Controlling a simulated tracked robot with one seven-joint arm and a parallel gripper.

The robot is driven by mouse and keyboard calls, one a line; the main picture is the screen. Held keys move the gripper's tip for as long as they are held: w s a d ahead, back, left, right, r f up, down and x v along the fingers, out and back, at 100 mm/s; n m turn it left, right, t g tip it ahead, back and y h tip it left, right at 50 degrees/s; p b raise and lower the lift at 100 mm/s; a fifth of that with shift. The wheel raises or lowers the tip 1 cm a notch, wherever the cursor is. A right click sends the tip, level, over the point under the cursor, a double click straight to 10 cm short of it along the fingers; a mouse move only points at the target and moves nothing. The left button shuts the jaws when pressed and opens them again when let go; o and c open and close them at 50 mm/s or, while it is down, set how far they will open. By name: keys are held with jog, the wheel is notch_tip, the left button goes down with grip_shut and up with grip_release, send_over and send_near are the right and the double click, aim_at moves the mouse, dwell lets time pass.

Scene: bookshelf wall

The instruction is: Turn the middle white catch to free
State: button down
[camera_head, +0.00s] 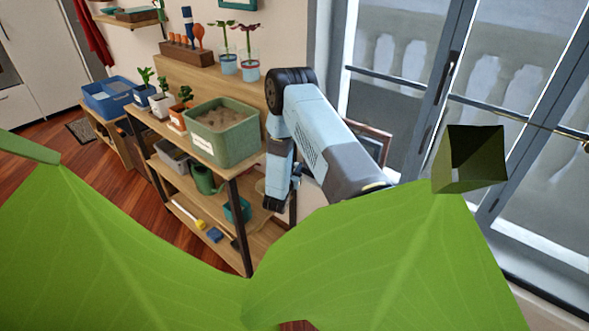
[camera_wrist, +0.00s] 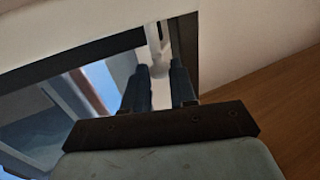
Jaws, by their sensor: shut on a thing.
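In the wrist view my gripper (camera_wrist: 160,72) has its two dark fingers on either side of a slim white catch (camera_wrist: 155,38). The catch runs upward from between the fingertips, by a dark frame. The fingers are shut on it; their tips hide its lower part. Only this one catch shows, so I cannot tell from the picture that it is the middle one. In the head view my arm bends over and down beside the shelf; the fingers and the catches are hidden there.
A wooden shelf (camera_head: 235,185) stands left of my arm, with a green planter box (camera_head: 222,140) on top. Potted plants and a tool block (camera_head: 187,52) stand behind. Glass doors (camera_head: 470,85) are at the right. Large green leaf-like surfaces hide the lower head view.

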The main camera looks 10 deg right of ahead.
jog(key=shift+n, duration=0.3)
jog(key=shift+s+d+n+t+y, duration=0.1)
jog(key=shift+d+n+t+y, duration=0.3)
jog(key=shift+n+y, duration=1.5)
jog(key=shift+s+d+n+t+y, duration=0.1)
jog(key=shift+d+n+t+y, duration=0.55)
jog(key=shift+y, duration=2.05)
jog(key=shift+a+n+t+y, duration=0.1)
jog(key=shift+n+t+y, duration=0.15)
jog(key=shift+n+y, duration=1.8)
jog(key=shift+y, duration=0.55)
jog(key=c, duration=0.9)
grip_release()
jog(key=shift+d, duration=0.1)
jog(key=shift+c, duration=0.2)
jog(key=shift+m+h, duration=0.3)
